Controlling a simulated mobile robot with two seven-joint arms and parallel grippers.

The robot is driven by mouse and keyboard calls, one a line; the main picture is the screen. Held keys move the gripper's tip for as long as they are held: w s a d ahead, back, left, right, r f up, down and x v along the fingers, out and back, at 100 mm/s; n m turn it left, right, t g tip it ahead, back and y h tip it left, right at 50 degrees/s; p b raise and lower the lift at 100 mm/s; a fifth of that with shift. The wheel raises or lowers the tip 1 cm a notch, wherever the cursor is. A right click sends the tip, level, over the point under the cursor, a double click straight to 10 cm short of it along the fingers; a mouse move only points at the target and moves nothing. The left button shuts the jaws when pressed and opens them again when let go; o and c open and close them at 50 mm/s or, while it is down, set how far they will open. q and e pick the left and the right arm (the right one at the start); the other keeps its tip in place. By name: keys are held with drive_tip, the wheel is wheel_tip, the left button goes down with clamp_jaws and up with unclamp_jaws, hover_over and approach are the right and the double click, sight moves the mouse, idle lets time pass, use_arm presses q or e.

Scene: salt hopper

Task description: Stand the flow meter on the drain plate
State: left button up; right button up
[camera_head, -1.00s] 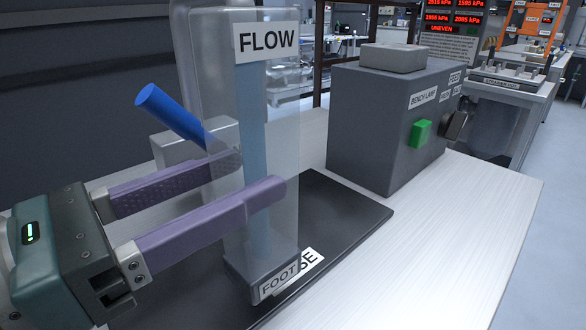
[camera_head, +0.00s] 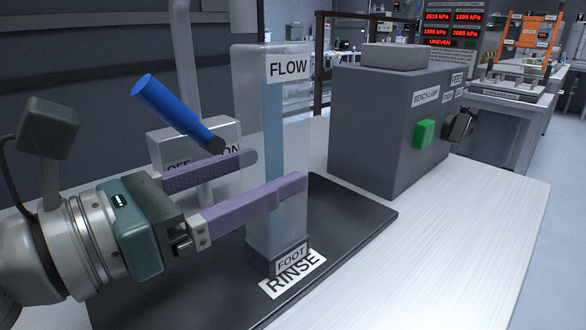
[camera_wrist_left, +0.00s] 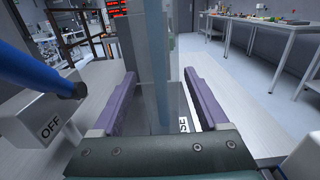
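The flow meter (camera_head: 272,140) is a tall clear column with a blue inner tube, a FLOW label at the top and a dark FOOT block (camera_head: 262,262). It is upright over the black drain plate (camera_head: 345,215), just behind the RINSE label. I cannot tell whether its foot touches the plate. The column (camera_wrist_left: 160,65) also stands between the fingers in the left wrist view. My right gripper is not in view.
A blue lever (camera_head: 175,108) rises from a grey OFF/ON box (camera_head: 165,142) close to the far finger. A dark grey BENCH LAMP box (camera_head: 375,135) with a green button (camera_head: 424,132) stands to the right. The white bench (camera_head: 460,220) is clear at the front right.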

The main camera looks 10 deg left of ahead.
use_arm(q)
drive_tip(key=shift+o, duration=0.4)
drive_tip(key=shift+s, duration=0.1)
drive_tip(key=shift+s+a+f, duration=0.1)
drive_tip(key=shift+s+a, duration=0.1)
drive_tip(key=b+v, duration=0.5)
drive_tip(key=v, duration=0.6)
drive_tip(key=shift+s+a, duration=0.1)
drive_tip(key=shift+a, duration=0.05)
idle(1.6)
